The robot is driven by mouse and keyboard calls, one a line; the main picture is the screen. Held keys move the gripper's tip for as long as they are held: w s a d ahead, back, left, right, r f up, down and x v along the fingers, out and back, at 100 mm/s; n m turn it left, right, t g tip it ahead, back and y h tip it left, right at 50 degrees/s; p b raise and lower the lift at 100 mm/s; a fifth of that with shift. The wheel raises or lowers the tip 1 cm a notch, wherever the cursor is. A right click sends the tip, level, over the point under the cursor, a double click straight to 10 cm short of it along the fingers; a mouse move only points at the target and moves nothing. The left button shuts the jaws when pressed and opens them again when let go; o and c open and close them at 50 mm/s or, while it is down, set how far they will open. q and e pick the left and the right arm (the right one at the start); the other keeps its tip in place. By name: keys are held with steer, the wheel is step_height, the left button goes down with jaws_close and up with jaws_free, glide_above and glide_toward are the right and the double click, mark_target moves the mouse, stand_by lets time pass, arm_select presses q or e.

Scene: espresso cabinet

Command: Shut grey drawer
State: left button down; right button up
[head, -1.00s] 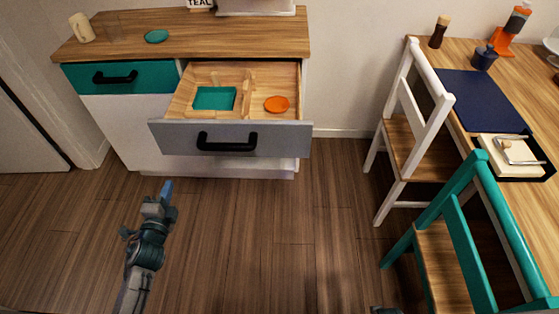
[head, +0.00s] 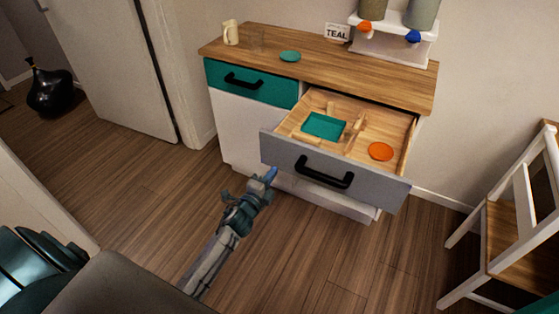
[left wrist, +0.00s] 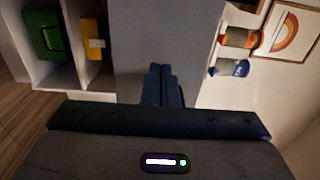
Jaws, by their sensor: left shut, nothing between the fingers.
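The grey drawer (head: 293,156) stands pulled out of the cabinet at the right in the head view, with a black handle (head: 324,173) on its front. Inside lie a teal square tray (head: 323,126), an orange disc (head: 381,151) and wooden dividers. My left gripper (head: 271,174) is shut and empty, in front of the drawer's left part, near its lower edge. I cannot tell whether it touches the drawer. In the left wrist view its shut fingers (left wrist: 162,85) show against a plain grey surface. My right gripper is not in view.
A teal drawer (head: 250,82) beside it is shut. The wooden cabinet top (head: 330,67) holds a cream mug (head: 230,33), a teal saucer (head: 290,56) and a "TEAL" sign (head: 337,33). A white chair (head: 500,225) stands at the right. The floor before the cabinet is clear.

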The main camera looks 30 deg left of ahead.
mark_target(284, 158)
arm_select(q)
steer(key=shift+w+d, duration=0.1)
steer(key=shift+w, duration=2.65)
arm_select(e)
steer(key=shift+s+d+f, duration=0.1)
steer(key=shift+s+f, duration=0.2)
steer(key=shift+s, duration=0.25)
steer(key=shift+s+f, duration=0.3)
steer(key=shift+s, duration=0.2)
arm_select(q)
steer(key=shift+w, duration=0.1)
